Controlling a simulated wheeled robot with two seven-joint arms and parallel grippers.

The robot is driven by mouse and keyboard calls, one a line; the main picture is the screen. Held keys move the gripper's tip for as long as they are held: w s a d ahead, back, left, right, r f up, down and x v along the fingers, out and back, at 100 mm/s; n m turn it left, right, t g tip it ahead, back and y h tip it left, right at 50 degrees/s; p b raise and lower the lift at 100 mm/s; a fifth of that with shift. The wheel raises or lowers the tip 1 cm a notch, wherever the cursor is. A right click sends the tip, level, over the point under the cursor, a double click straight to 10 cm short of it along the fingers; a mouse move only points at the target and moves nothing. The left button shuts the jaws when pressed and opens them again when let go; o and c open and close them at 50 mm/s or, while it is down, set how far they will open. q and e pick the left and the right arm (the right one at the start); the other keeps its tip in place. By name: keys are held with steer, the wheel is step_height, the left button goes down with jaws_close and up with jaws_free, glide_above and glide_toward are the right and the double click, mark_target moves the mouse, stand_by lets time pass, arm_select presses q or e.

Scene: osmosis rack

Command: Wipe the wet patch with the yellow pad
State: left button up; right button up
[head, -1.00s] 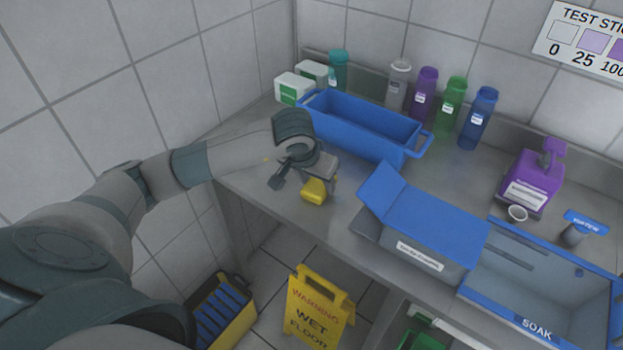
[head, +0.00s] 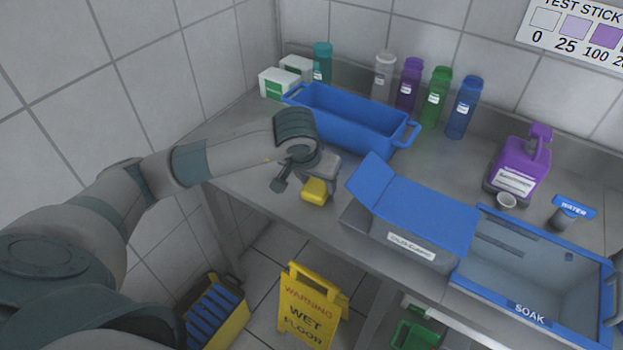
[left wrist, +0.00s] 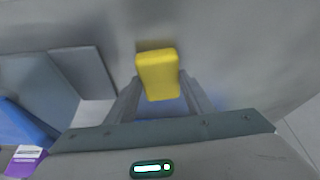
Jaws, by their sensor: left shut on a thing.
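The yellow pad (head: 315,191) is held in my left gripper (head: 308,179), low over the steel counter (head: 272,200) near its front edge. In the left wrist view the yellow pad (left wrist: 158,75) sits between the two fingers of my left gripper (left wrist: 158,88), which are shut on it. I cannot tell whether the pad touches the counter. A faint bluish tint (left wrist: 235,103) shows on the surface by the fingers; I cannot tell if it is the wet patch or a reflection. My right gripper is out of view.
A blue bin (head: 350,120) stands behind the gripper. A grey box with an open blue lid (head: 420,212) stands close on the right, beside the soak basin (head: 530,315). Several bottles line the back. A yellow wet-floor sign (head: 312,305) stands below.

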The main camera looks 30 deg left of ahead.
arm_select(q)
steer(key=shift+s+d+f, duration=0.1)
steer(key=shift+d+f, duration=0.05)
steer(key=shift+d, duration=0.7)
steer(key=shift+d, duration=0.15)
